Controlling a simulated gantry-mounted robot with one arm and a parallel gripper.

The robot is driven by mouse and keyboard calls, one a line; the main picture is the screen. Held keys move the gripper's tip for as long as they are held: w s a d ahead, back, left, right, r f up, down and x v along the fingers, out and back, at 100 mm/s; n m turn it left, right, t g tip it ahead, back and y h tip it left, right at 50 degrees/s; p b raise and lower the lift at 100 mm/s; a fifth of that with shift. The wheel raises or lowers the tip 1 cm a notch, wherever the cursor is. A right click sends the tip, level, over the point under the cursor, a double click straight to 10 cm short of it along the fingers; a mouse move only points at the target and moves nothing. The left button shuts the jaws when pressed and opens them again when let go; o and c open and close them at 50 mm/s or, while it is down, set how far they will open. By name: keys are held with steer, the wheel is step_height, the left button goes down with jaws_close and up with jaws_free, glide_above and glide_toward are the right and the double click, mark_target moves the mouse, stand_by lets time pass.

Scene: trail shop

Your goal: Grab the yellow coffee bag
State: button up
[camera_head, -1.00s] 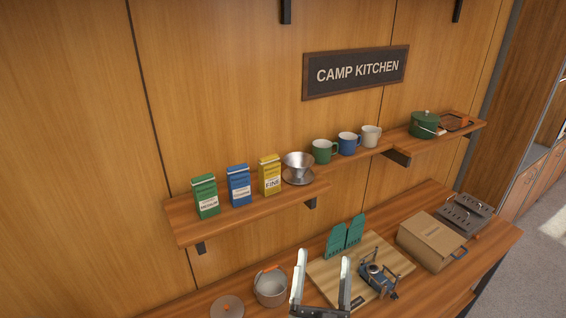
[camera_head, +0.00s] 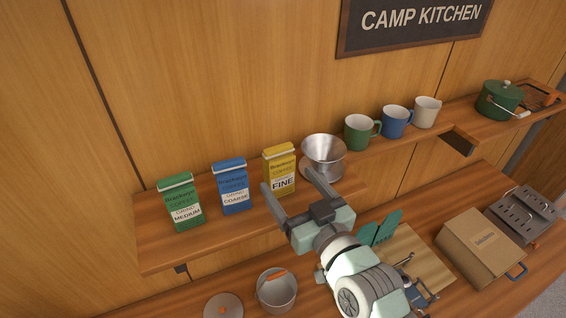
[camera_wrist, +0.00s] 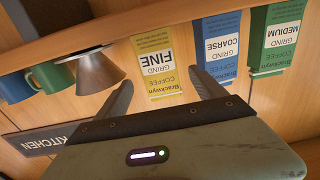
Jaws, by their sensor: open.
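The yellow coffee bag (camera_head: 281,169), labelled FINE, stands upright on the wooden wall shelf, between the blue bag and a metal dripper. My gripper (camera_head: 287,178) is open and empty, with its fingers pointing toward the yellow bag from in front. In the head view one finger overlaps the bag's lower left edge and the other lies to its right. In the wrist view the picture is upside down, and the yellow bag (camera_wrist: 157,62) shows ahead between the two fingertips (camera_wrist: 160,86). I cannot tell whether a finger touches it.
The blue COARSE bag (camera_head: 231,187) stands close left of the yellow one, with the green MEDIUM bag (camera_head: 180,201) further left. The metal dripper (camera_head: 323,157) stands close right. Several mugs follow along the shelf (camera_head: 155,250). A pot (camera_head: 277,289) stands on the counter below.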

mark_target(283, 173)
steer(key=x, duration=0.3)
steer(key=shift+w+a+p, duration=0.1)
steer(key=shift+p, duration=0.25)
steer(key=shift+w+a+r+p, duration=0.3)
steer(key=shift+w+p, duration=0.1)
steer(key=shift+w, duration=0.1)
steer(key=p+x, duration=0.1)
steer(key=x, duration=0.2)
steer(key=shift+w+a+r+p, duration=0.15)
steer(key=shift+w+p, duration=0.1)
steer(key=shift+p, duration=0.1)
steer(key=shift+w+a, duration=0.1)
steer(key=shift+w, duration=0.3)
steer(key=shift+f, duration=0.2)
steer(key=c, duration=1.6)
